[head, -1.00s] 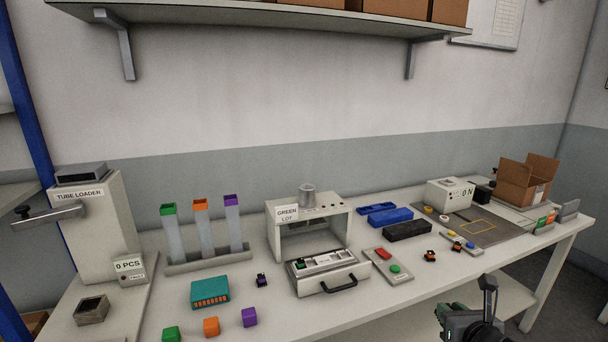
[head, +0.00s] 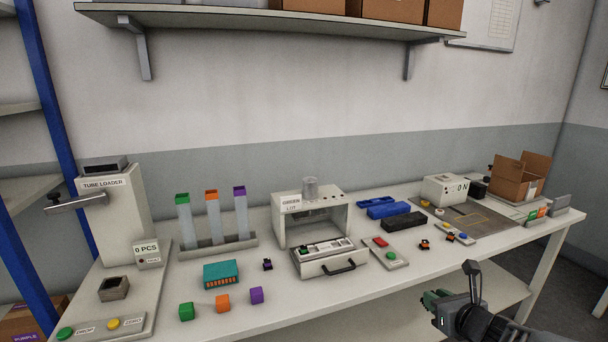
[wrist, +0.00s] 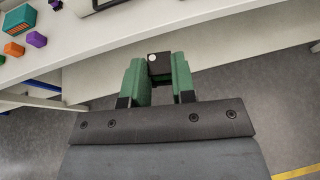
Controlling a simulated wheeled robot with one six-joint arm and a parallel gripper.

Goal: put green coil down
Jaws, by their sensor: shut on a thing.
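My gripper (wrist: 159,88) is shut on a small dark block with a pale round spot, which I take for the green coil (wrist: 159,66). The fingers are green too, so the coil's own colour is hard to tell. In the head view my gripper (head: 432,299) is in front of the bench's front edge, at the lower right. The coil is not clear there. In the wrist view the held coil is over the open space before the bench, with the floor and lower shelf behind it.
The bench (head: 375,279) carries a green-lot tester with an open drawer (head: 331,265), a button plate (head: 385,253) and a teal block (head: 221,273). The bench front at right centre is bare.

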